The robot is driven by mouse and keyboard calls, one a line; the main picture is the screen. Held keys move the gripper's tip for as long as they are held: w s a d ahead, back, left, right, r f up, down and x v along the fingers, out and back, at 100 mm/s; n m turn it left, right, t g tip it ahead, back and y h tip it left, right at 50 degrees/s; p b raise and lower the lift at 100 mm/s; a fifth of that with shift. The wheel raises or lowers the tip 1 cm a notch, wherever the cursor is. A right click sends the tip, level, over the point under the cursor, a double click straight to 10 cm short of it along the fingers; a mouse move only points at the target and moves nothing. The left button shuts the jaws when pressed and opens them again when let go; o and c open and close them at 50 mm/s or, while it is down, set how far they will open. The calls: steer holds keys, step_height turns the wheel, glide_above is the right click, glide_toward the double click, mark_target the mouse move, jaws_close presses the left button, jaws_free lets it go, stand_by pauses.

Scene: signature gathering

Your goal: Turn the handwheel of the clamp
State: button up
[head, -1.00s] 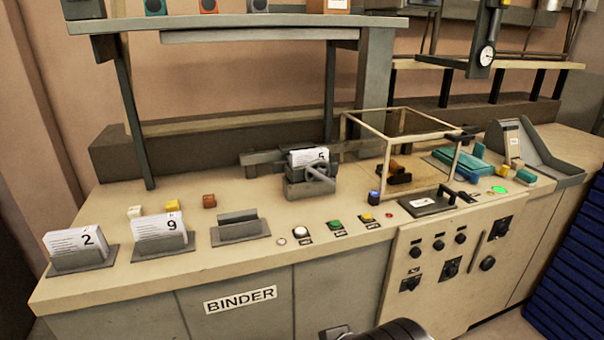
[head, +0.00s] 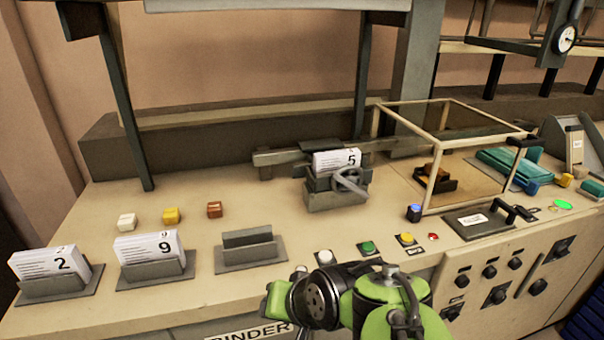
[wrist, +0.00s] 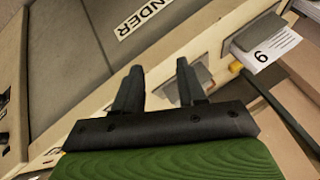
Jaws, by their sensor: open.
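The clamp (head: 322,198) is a grey metal block on the bench top, in the middle of the head view. Its handwheel (head: 352,181) is a grey wheel on the front right side. A white paper stack marked 5 (head: 336,160) stands upright in the clamp. My gripper (wrist: 158,70) is open and empty in the wrist view, its two dark fingers apart in front of the bench front. The clamp does not show in the wrist view. In the head view my green and black arm is at the bottom, in front of the bench and well short of the handwheel.
Stacks marked 2 (head: 52,268) and 9 (head: 150,252) stand in holders at left, beside an empty holder (head: 248,250). Push buttons (head: 368,248) line the front edge. A glass-sided frame (head: 436,155) stands right of the clamp. An overhead shelf (head: 270,6) spans the back.

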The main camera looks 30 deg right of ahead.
steer(key=w, duration=0.2)
steer(key=m+t+h+b, duration=0.55)
steer(key=m+t, duration=0.45)
steer(key=m, duration=1.2)
glide_toward(351, 187)
steer(key=shift+h, duration=0.35)
steer(key=p+x, duration=0.7)
steer(key=x, duration=0.1)
steer(key=shift+w+a, duration=0.1)
steer(key=shift+w, duration=0.25)
steer(key=shift+f, duration=0.1)
